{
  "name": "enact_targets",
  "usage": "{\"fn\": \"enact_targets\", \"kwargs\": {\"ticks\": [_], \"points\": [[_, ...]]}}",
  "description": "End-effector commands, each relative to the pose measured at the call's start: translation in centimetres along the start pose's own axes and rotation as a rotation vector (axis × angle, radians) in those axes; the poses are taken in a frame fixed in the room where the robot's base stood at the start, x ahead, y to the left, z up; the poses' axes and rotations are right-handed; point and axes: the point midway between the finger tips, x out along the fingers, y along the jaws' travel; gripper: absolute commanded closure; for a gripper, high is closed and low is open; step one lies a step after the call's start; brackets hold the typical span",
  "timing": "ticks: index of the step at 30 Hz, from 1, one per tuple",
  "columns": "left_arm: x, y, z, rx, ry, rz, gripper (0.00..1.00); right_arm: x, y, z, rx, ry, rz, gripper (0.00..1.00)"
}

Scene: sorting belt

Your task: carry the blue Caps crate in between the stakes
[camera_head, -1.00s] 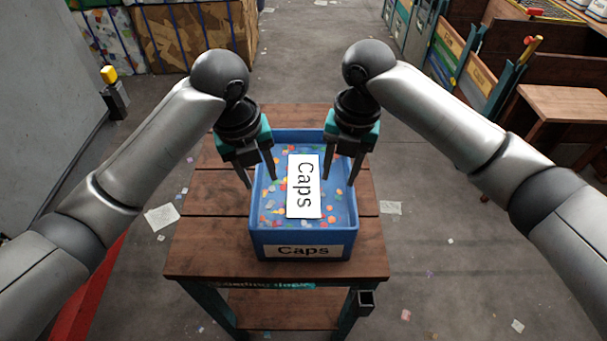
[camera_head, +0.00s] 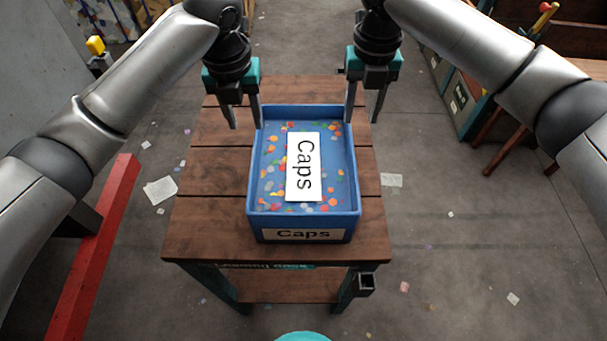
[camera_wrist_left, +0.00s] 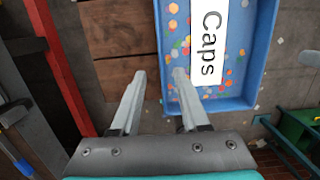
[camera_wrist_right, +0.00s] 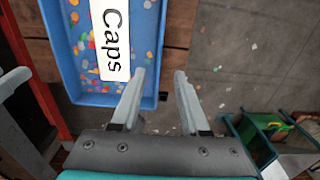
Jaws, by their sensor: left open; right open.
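The blue Caps crate (camera_head: 303,222) stands on a wooden table (camera_head: 205,225), filled with colourful caps and bearing a white Caps label on top and another on its front. My left gripper (camera_head: 245,126) is open and empty at its far left corner; in the left wrist view the crate's side wall (camera_wrist_left: 160,45) lines up between the fingers. My right gripper (camera_head: 362,120) is open and empty at the far right corner, with the opposite wall (camera_wrist_right: 160,45) lined up between its fingers. I cannot tell how far the fingertips are above the rim. I cannot make out any stakes.
A red beam (camera_head: 97,255) runs along the floor at the left. A yellow-topped post (camera_head: 96,47) stands behind it. Wooden furniture (camera_head: 500,130) stands at the right. The floor right of the table is mostly open, with scraps of litter.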

Motion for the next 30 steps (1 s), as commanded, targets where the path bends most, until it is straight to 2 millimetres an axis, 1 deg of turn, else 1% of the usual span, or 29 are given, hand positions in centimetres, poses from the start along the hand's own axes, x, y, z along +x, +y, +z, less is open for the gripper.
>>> {"fn": "enact_targets", "kwargs": {"ticks": [1,9,15,18,21,24,30], "points": [[1.1,0.0,-0.1,-0.001,0.007,0.0,0.55,1.1,0.0,-0.1,0.002,0.004,0.0,0.55],[6.5,-0.1,-0.1,-0.001,0.005,-0.001,0.55,6.5,0.0,-0.1,0.003,0.004,0.0,0.55],[10.0,-0.1,-0.1,-0.001,0.004,0.001,0.55,10.0,0.0,0.0,0.002,0.002,0.0,0.55],[11.2,-0.1,-0.1,0.0,0.003,-0.001,0.55,11.2,0.0,0.0,0.002,0.002,0.0,0.55],[12.0,0.0,-0.1,-0.001,0.002,0.0,0.55,11.9,0.0,0.0,0.001,0.0,0.0,0.55],[12.3,-0.1,0.0,0.0,0.001,-0.001,0.55,12.3,0.0,0.0,0.0,-0.001,0.0,0.55],[12.4,0.0,0.0,0.0,0.0,-0.001,0.55,12.4,0.0,0.0,0.0,-0.002,0.001,0.55]]}}
